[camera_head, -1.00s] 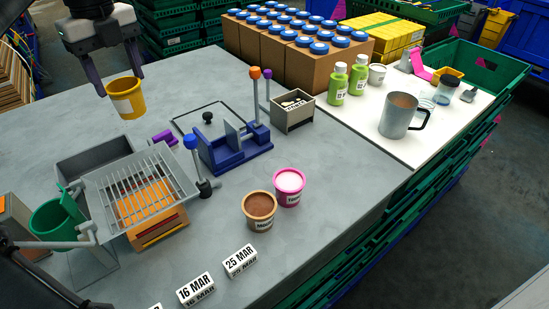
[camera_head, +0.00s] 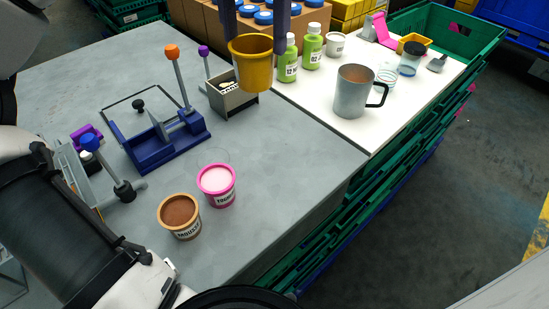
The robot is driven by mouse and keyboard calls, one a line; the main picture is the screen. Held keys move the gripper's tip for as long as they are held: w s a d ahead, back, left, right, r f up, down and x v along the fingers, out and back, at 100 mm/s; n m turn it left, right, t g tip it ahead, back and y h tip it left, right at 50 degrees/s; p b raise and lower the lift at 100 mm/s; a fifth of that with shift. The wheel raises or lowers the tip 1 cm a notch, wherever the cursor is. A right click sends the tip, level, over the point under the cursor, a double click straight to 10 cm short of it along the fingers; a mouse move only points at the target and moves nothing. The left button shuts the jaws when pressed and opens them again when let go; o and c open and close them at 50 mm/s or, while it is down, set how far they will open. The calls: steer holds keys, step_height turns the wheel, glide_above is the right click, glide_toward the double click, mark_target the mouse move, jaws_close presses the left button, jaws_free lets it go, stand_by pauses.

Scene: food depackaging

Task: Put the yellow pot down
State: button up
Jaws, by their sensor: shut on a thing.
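The yellow pot (camera_head: 250,66) is upright in the upper middle of the head view, held in the air. My gripper (camera_head: 254,28) is at the top edge, with two dark fingers coming down on either side of the pot's rim. It is shut on the pot. The pot overlaps the grey box with the white label in the picture; its exact height above the table cannot be told. The grey table (camera_head: 290,150) lies below it and the white board (camera_head: 330,108) is to its right.
A brown pot (camera_head: 180,217) and a pink pot (camera_head: 217,186) stand on the grey table. A blue fixture (camera_head: 155,148) with upright levers is to the left. Green bottles (camera_head: 311,47) and a metal mug (camera_head: 352,92) stand on the white board. The table's middle right is clear.

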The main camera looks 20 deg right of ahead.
mark_target(258, 80)
step_height(258, 80, down, 20)
steer(key=shift+s+d+r+p, duration=0.1)
steer(key=shift+p, duration=0.45)
steer(key=shift+f, duration=0.2)
steer(key=o, duration=1.5)
steer(key=shift+c, duration=0.2)
step_height(258, 80, up, 12)
steer(key=shift+r+b, duration=0.15)
steer(key=shift+b, duration=0.65)
